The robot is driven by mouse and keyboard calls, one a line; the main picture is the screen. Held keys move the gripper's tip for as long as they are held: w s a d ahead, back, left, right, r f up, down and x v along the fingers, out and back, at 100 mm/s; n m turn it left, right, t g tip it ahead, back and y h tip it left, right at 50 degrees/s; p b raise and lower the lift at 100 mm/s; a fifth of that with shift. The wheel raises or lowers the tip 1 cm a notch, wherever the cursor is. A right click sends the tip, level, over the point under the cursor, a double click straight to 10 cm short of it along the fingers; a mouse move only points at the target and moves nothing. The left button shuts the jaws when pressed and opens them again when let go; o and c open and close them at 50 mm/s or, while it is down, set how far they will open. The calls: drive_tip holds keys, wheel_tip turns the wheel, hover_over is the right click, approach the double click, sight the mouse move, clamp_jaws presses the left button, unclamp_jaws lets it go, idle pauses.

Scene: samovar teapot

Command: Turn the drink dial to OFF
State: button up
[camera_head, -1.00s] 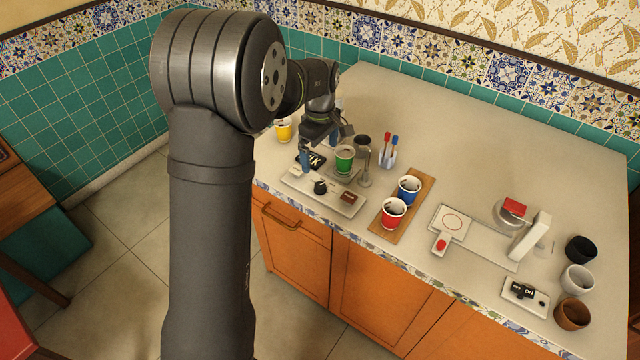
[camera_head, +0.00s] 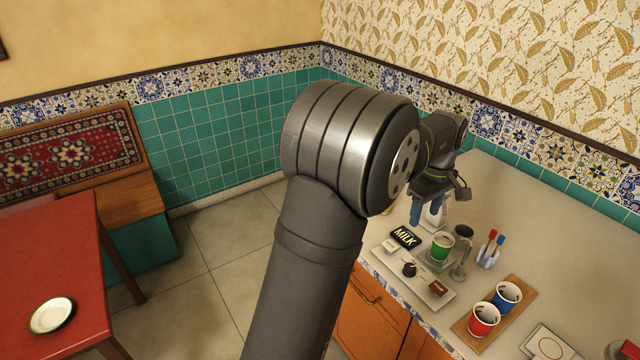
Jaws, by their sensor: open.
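The drink dial, a small black knob (camera_head: 409,269), sits on a pale panel (camera_head: 432,300) at the counter's front edge. Its pointer setting and any OFF mark are too small to read. My gripper (camera_head: 427,212) is open, with blue fingertips pointing down. It is above and behind the panel, near the black MILK sign (camera_head: 405,237), and apart from the dial. No object shows between the fingers.
A green cup (camera_head: 441,247) stands just right of the MILK sign, close to my gripper. A brown switch (camera_head: 438,288) is right of the dial. A wooden tray (camera_head: 518,287) holds a red cup (camera_head: 484,320) and a blue cup (camera_head: 507,296).

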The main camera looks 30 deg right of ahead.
sight(410, 267)
wheel_tip(410, 267, down, 19)
drive_tip(key=m, duration=2.4)
drive_tip(key=shift+s+a, duration=0.1)
drive_tip(key=c, duration=1)
